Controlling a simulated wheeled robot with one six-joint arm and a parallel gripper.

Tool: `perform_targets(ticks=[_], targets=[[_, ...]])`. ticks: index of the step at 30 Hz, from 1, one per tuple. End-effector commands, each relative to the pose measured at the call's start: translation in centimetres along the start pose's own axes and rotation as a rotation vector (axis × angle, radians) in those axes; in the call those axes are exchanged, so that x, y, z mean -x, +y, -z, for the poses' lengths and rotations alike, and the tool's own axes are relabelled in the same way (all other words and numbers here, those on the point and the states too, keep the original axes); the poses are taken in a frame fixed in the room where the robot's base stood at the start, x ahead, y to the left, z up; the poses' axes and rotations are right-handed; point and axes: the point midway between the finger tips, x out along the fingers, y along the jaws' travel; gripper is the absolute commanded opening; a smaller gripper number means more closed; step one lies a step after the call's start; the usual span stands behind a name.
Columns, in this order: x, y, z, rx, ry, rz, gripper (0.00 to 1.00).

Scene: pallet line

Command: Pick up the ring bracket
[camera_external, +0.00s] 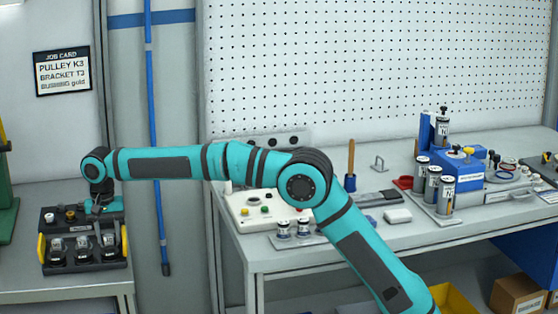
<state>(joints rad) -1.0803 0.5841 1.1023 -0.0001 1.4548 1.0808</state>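My gripper (103,208) points down at the back right of a black tray (84,267) on the left bench. The arm hides part of what lies there. I cannot see whether its fingers are open or shut, or hold anything. Several dark and silver parts stand in the tray's front row, among them a left one (57,251) and a middle one (82,247). They may be brackets, but they are too small for me to tell which is the ring bracket. Small round parts, one coppery (70,212), sit in the back row.
A job card (62,71) on the wall reads pulley K3, bracket T3, bushing gold. The right bench (330,255) holds a control box (262,210), grey cylinders (446,193) and a blue box (461,167). A gap separates the benches.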

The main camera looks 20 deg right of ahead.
Motion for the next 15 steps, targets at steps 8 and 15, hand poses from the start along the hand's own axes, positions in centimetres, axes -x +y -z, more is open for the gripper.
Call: perform_targets(ticks=[8,15], targets=[[0.03,0.00,0.01,0.000,0.000,0.000,0.08],[0.34,-0.02,0.01,0.000,0.000,0.001,0.08]])
